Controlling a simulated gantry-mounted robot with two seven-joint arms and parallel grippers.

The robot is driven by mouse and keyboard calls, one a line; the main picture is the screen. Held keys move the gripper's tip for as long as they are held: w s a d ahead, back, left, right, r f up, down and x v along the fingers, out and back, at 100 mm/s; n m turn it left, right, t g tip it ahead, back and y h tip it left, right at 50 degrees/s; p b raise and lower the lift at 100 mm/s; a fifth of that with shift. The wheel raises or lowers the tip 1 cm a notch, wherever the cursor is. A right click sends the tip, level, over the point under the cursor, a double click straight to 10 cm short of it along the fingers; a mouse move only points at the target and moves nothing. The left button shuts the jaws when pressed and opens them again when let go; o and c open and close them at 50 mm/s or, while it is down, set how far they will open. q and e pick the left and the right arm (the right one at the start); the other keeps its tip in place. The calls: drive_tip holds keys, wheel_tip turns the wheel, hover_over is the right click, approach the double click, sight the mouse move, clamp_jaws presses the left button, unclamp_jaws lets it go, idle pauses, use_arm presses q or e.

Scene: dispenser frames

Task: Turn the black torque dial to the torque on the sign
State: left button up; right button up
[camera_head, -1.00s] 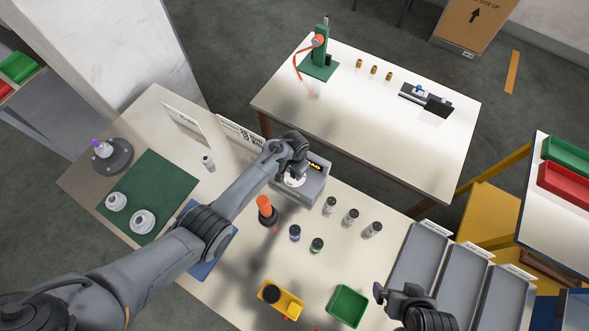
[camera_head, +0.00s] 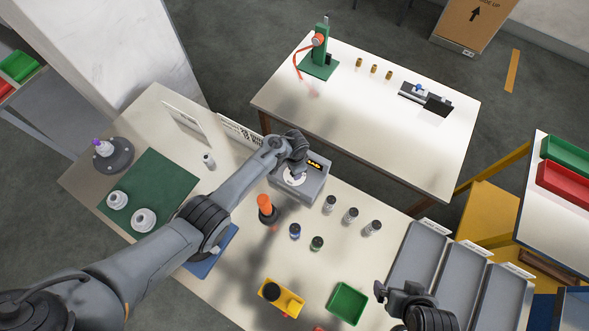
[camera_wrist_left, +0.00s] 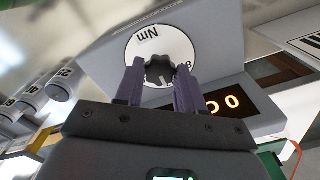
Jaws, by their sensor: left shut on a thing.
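The black torque dial (camera_wrist_left: 159,72) sits on a white round scale marked "Nm" on the front of a grey box (camera_wrist_left: 225,52). My left gripper (camera_wrist_left: 160,82) has its two purple fingers on either side of the dial and is shut on it. The box also shows in the head view (camera_head: 312,187), with my left gripper (camera_head: 296,174) at its face. An orange display (camera_wrist_left: 228,104) is partly covered; only "0 0"-like digits show. A white sign (camera_head: 238,133) with black text stands behind, partly hidden by my arm and unreadable. My right gripper (camera_head: 392,297) is empty at bottom right.
An orange-topped tool (camera_head: 265,205) stands close to the box. Several small bottles (camera_head: 350,216) stand to its right.

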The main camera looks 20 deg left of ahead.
use_arm(q)
drive_tip(key=o, duration=1)
drive_tip(key=shift+r+p, duration=0.9)
drive_tip(key=shift+r, duration=4.45)
